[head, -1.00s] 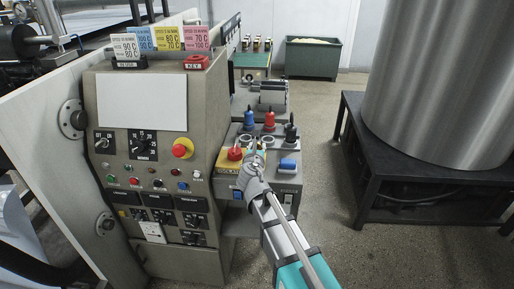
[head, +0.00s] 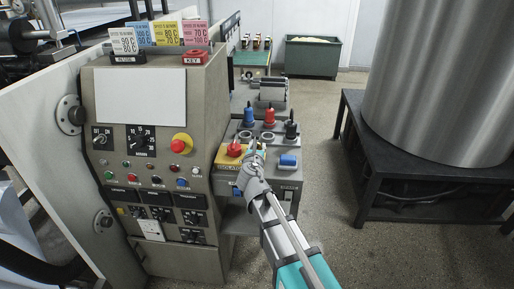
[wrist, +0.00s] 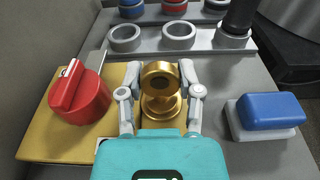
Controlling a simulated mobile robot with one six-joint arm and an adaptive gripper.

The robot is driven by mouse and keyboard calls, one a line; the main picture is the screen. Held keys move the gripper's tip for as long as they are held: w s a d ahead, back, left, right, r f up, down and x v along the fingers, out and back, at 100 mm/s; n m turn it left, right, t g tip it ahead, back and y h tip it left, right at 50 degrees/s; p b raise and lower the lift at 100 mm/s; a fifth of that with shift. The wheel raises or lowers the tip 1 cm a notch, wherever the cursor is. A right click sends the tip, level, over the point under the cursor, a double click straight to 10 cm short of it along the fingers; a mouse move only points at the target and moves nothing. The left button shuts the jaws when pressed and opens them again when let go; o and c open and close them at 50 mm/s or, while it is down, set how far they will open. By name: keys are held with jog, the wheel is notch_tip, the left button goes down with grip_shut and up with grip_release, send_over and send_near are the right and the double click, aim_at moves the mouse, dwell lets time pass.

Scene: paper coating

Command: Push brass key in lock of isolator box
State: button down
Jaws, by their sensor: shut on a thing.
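The brass key (wrist: 161,82) has a round head and a flared lower part in the wrist view. My gripper (wrist: 160,88) is shut on it, with one finger on each side. The key stands over the right part of the isolator box's yellow top (wrist: 50,128); whether its lower end is inside the lock cannot be told. The lock is hidden below the key and gripper. A red rotary switch (wrist: 80,95) sits left of the key. In the head view my gripper (head: 256,150) is at the isolator box (head: 226,163), and the key cannot be made out.
A blue block on a white base (wrist: 268,112) is close on the right. Empty grey rings (wrist: 179,35) and red, blue and dark bottles (head: 269,116) stand behind. The grey control panel (head: 150,150) rises on the left. Open floor (head: 335,200) is on the right.

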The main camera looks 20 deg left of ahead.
jog(key=shift+f, duration=0.1)
jog(key=shift+c, duration=1)
grip_release()
notch_tip(320, 180, up, 9)
jog(key=p, duration=0.9)
jog(key=shift+r, duration=0.2)
dwell(0.4)
